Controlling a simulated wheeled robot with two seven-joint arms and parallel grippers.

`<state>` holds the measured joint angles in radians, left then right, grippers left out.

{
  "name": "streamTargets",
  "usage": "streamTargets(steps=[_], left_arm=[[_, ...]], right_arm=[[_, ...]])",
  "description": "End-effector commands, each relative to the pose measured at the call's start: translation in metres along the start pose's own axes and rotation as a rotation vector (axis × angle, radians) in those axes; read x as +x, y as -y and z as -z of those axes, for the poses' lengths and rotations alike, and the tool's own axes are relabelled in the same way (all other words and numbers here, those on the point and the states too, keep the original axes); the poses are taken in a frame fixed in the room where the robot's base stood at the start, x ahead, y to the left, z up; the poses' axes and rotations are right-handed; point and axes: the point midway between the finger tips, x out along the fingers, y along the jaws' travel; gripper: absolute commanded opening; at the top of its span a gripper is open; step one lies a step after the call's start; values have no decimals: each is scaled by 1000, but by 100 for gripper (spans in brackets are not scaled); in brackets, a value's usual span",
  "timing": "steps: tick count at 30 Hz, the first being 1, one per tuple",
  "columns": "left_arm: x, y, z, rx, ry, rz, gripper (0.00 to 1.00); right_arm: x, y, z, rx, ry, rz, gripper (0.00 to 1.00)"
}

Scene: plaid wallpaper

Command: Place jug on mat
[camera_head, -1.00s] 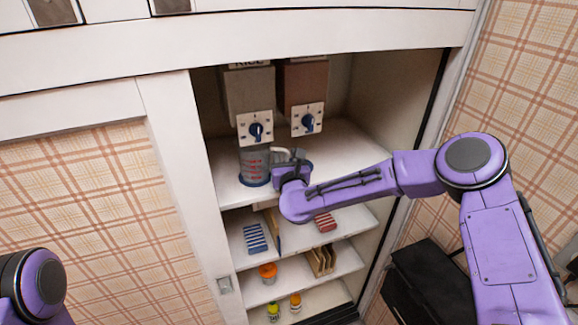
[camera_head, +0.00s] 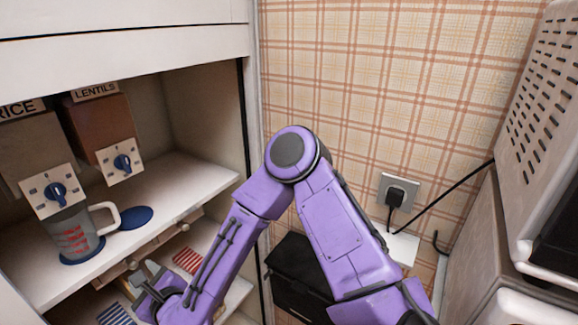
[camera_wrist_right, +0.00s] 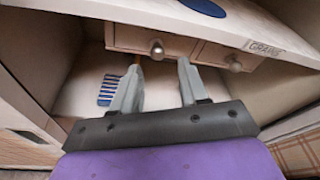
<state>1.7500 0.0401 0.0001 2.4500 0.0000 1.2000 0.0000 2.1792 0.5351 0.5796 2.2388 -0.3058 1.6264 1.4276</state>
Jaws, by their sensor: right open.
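The clear jug (camera_head: 72,238) with red markings and a pale handle (camera_head: 106,216) stands upright under the rice dispenser. A round blue mat (camera_head: 84,256) shows beneath it. A second round blue mat (camera_head: 135,217) lies bare to the right of the jug, below the lentils dispenser. Part of a blue mat (camera_wrist_right: 203,7) also shows at the top of the wrist view. My right gripper (camera_head: 142,275) is below and in front of the shelf, apart from the jug. In the wrist view its fingers (camera_wrist_right: 158,72) are open with nothing between them. My left gripper is out of view.
The rice dispenser (camera_head: 28,150) and the lentils dispenser (camera_head: 105,130) hang over the shelf. Small knobbed drawers (camera_wrist_right: 190,48) sit under it. Lower down are blue-striped (camera_head: 116,315) and red-striped (camera_head: 188,260) items. A plug (camera_head: 396,196) is in the right wall.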

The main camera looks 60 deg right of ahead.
Motion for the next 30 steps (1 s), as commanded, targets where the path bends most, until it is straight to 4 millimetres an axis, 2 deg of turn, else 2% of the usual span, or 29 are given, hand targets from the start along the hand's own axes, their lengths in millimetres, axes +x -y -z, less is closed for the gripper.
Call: streamTargets(steps=[1, 2, 3, 5, 6, 9, 12, 15, 17, 30], left_arm=[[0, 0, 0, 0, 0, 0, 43], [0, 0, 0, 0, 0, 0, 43], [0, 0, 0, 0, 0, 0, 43], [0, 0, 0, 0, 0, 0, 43], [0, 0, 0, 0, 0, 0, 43], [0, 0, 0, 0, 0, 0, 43], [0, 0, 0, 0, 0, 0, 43], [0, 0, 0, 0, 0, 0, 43], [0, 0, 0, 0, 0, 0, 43], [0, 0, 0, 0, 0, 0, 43]], right_arm=[[-14, -24, 52, -229, -94, -85, 44], [-25, -36, 86, -392, -150, -146, 44], [-45, -48, 130, -615, -216, -242, 44], [-80, -57, 194, -945, -296, -406, 44], [-106, -58, 233, -1157, -334, -528, 44], [-172, -43, 308, -1614, -372, -845, 44], [-222, -20, 351, -1923, -350, -1113, 44], [-247, -3, 369, -2078, -318, -1269, 44], [-252, 2, 374, -2112, -309, -1305, 44], [-251, 2, 373, -2114, -306, -1304, 44]])
